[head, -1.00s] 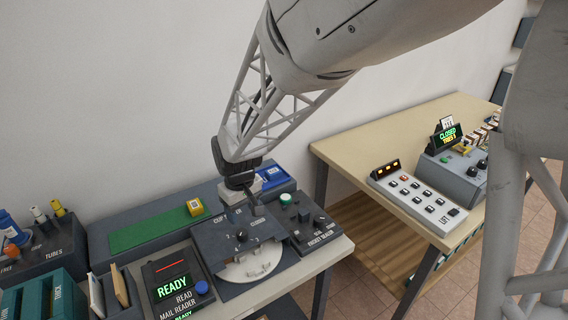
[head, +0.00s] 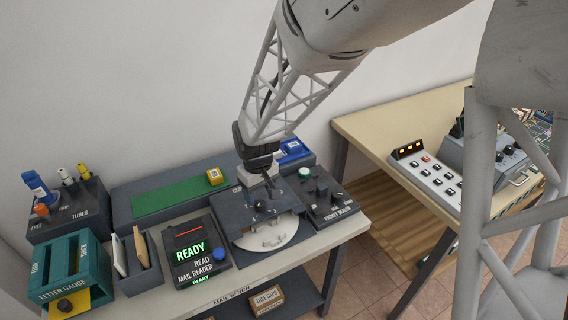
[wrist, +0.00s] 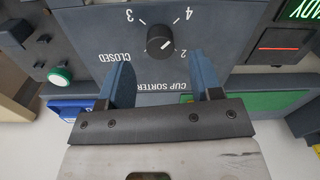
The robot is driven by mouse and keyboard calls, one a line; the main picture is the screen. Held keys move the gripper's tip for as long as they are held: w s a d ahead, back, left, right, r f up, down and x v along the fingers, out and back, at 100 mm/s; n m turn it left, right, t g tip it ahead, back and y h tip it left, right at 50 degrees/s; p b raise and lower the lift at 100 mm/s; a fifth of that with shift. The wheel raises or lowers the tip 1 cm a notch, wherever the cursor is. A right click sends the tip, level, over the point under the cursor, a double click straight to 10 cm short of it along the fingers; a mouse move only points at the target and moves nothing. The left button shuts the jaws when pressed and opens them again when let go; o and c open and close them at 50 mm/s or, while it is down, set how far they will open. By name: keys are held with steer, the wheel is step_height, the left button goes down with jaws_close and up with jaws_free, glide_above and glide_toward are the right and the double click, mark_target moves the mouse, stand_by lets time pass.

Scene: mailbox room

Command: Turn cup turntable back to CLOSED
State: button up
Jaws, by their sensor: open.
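The cup sorter is a dark grey unit with a sloped panel (head: 240,209) and a white round turntable (head: 268,236) at its front. In the wrist view its panel is upside down, with a black knob (wrist: 160,40) among the marks CLOSED, 2, 3 and 4. The knob's pale pointer seems turned toward 2, but it is small. My gripper (wrist: 160,62) is open and empty, its two blue fingers spread to either side below the knob in the picture. In the head view my gripper (head: 262,200) is over the panel and hides the knob.
The mail reader (head: 192,255) with a green READY screen stands close left of the sorter. The packet sealer (head: 320,198) with its green button is close right. A tray with a green strip (head: 180,201) lies behind. A second table (head: 375,135) stands to the right.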

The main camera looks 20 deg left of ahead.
mark_target(260, 202)
steer(key=shift+f, duration=2.2)
jaws_close()
